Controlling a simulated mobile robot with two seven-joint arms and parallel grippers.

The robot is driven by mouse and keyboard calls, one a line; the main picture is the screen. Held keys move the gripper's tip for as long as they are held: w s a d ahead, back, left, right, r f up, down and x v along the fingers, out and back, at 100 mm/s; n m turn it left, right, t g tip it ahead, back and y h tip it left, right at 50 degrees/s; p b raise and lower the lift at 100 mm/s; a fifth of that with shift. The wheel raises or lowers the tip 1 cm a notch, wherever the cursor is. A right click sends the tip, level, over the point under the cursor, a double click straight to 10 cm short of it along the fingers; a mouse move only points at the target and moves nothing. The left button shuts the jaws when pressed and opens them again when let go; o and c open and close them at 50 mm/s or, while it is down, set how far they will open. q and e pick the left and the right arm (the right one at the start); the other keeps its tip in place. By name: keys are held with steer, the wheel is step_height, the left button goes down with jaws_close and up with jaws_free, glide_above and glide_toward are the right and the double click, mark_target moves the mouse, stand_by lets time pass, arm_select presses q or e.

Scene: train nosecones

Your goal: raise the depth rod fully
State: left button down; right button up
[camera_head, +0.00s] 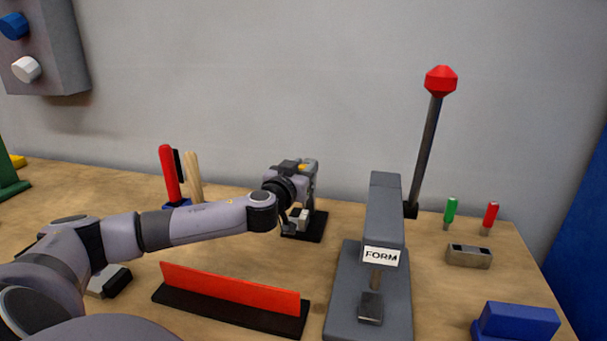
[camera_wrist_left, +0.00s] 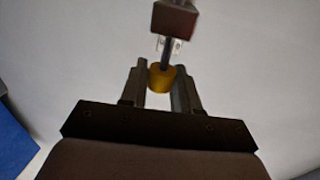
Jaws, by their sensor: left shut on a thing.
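The depth rod shows in the left wrist view as a thin dark shaft (camera_wrist_left: 164,54) with a yellow knob (camera_wrist_left: 161,78) on its end. The shaft runs to a dark brown block (camera_wrist_left: 174,20) at the top of that view. My left gripper (camera_wrist_left: 161,70) has one finger on each side of the yellow knob and is shut on it. In the head view, my left wrist hides most of the small device on a black base (camera_head: 316,232). How far the rod is raised cannot be told. My right gripper is not in view.
A grey press (camera_head: 385,210) labelled FORM, with a red-knobbed lever (camera_head: 441,82), stands right of the device. A red bar (camera_head: 230,291) on a black base lies in front. A red-handled tool (camera_head: 169,172) stands at left. A blue block (camera_head: 518,320) sits front right.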

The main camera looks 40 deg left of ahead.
arm_select(q)
steer(key=shift+r, duration=0.4)
steer(key=shift+a, duration=0.1)
steer(key=c, duration=0.9)
jaws_free()
steer(key=shift+s+d+f, duration=0.15)
steer(key=shift+s+d, duration=0.1)
steer(key=shift+s, duration=0.3)
steer(key=shift+b+v, duration=1.15)
steer(key=shift+v, duration=1.9)
steer(key=shift+r, duration=0.3)
